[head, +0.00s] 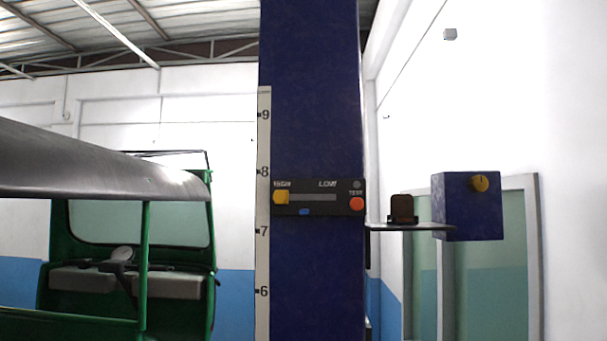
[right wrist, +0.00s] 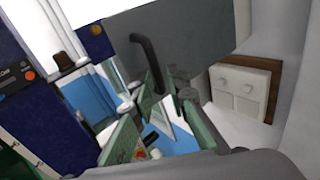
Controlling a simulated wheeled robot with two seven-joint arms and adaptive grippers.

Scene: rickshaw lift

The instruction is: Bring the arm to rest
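No gripper shows in the head view. In the right wrist view, two greenish finger shapes stand apart, so my right gripper (right wrist: 158,112) looks open, with nothing clearly held between them. A dark curved handle (right wrist: 148,62) on a grey panel (right wrist: 195,45) shows beyond the fingers; whether they touch it I cannot tell. The blue lift column (head: 312,110) stands upright in the middle of the head view. Its black control panel (head: 320,209) has a yellow slider knob (head: 281,197) near HIGH and an orange button (head: 357,203) by TEST. My left gripper is out of view.
A thin shelf (head: 390,227) juts from the column's right side and bears a small brown block (head: 402,207). Beside it is a blue box (head: 455,206) with a yellow knob (head: 480,184). A green rickshaw (head: 143,265) stands at left. A white cabinet (right wrist: 240,90) is at right.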

